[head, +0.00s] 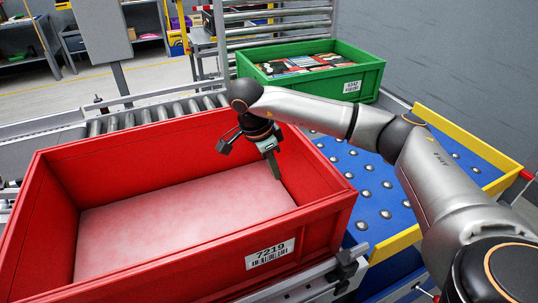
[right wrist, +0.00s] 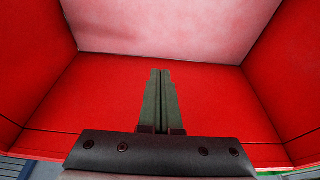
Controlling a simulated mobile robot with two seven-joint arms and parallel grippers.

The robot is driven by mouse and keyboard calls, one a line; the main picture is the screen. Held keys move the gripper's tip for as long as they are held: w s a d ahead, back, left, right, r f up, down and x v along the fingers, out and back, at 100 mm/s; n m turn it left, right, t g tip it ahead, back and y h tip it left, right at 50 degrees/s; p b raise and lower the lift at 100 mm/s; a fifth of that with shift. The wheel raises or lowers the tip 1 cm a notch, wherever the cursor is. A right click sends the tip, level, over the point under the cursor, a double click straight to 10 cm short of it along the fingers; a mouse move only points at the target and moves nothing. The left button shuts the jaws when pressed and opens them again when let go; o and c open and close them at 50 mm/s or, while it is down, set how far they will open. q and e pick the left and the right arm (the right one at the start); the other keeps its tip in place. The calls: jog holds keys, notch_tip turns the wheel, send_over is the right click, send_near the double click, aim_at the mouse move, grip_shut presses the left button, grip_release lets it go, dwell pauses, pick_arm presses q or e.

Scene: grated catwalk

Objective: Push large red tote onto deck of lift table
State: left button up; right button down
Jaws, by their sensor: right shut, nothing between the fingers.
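The large red tote (head: 130,276), labelled 7219, stands upright at the front left with a pale pink, bare-looking floor. Its right end is close beside the lift table's blue deck (head: 366,190), which is studded with metal balls and has yellow edges; I cannot tell whether the tote overlaps the deck. My right gripper (head: 277,177) is shut and empty, its fingers pointing down at the tote's right end wall. In the right wrist view the shut fingers (right wrist: 160,72) show against the red wall; contact is unclear. My left gripper is not in view.
A roller conveyor (head: 150,113) runs behind and left of the tote. A green tote (head: 325,86) with packed items stands at the back, beyond the deck. A yellow rail (head: 470,145) edges the deck's far right. My right arm crosses above the deck, whose visible part is bare.

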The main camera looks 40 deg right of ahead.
send_over(295, 181)
jog(key=a, duration=0.2)
jog(key=shift+w+d+f+p, duration=0.15)
jog(key=shift+f+p, duration=0.15)
jog(key=shift+f, duration=0.2)
